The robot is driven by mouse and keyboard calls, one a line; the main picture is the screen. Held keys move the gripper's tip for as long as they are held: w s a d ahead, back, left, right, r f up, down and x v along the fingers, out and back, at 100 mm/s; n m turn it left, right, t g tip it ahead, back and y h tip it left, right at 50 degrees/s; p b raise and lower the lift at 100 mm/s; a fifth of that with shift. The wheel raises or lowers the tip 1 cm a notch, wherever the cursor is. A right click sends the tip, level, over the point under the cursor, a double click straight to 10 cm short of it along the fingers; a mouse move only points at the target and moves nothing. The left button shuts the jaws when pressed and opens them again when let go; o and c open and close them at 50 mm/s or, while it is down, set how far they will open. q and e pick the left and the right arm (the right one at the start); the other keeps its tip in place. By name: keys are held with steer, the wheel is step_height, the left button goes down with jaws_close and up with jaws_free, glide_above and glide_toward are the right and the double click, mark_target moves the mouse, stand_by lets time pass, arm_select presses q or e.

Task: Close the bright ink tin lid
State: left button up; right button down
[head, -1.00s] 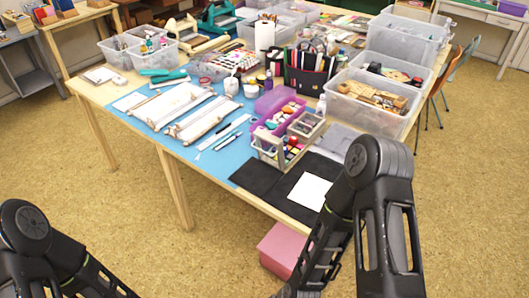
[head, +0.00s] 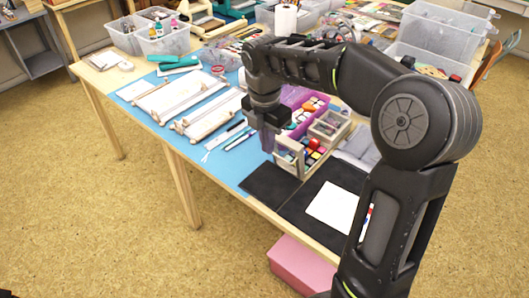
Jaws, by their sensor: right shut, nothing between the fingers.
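The bright purple ink tin (head: 303,129) stands on the table, with several coloured pads in it. A purple patch (head: 291,95) behind my right arm looks like part of its raised lid; most of the lid is hidden, so I cannot tell its exact angle. My right gripper (head: 268,148) is shut and empty. My left gripper is out of view.
A wooden caddy (head: 290,158) with small coloured blocks stands just in front of the tin. Black mats and a white sheet (head: 333,206) lie at the near edge. Wooden frames (head: 208,117) and pens lie on the blue mat to the left. Clear bins stand behind.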

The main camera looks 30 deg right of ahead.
steer(key=shift+f, duration=0.1)
stand_by(0.3)
steer(key=w+d+f+p, duration=0.1)
steer(key=d+f, duration=0.3)
steer(key=f, duration=0.4)
steer(key=shift+f+p, duration=0.15)
steer(key=shift+p, duration=0.35)
steer(key=shift+w+d, duration=0.1)
